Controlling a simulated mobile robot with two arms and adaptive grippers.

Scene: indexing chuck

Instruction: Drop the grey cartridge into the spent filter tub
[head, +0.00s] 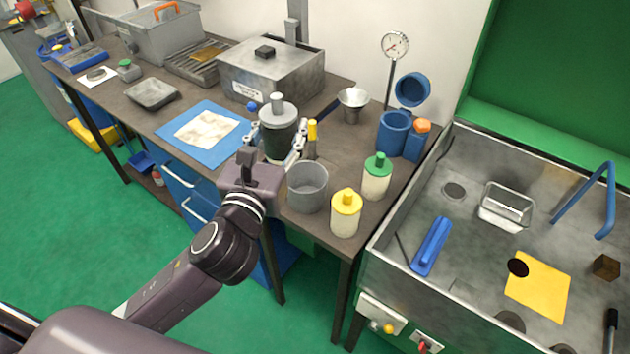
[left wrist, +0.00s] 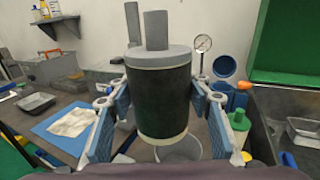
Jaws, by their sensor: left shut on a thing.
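The grey cartridge (head: 278,130) has a dark grey ribbed-looking body, a lighter grey cap and a pale lower rim. My left gripper (head: 279,140) is shut on its sides and holds it upright above the bench. In the left wrist view the cartridge (left wrist: 160,95) fills the middle between the two blue-grey fingers. A round, open grey tub (head: 307,187), which looks like the spent filter tub, stands near the bench's front edge, right of and nearer than the cartridge. Part of the tub (left wrist: 182,148) shows behind and below the cartridge in the wrist view. My right gripper is not in view.
A yellow-capped bottle (head: 345,214) and a green-capped bottle (head: 377,178) stand right of the tub. Behind are a blue canister with its lid up (head: 393,135) and a funnel (head: 351,106). A blue mat (head: 180,130) with a cloth lies left. A steel sink (head: 460,240) is right.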

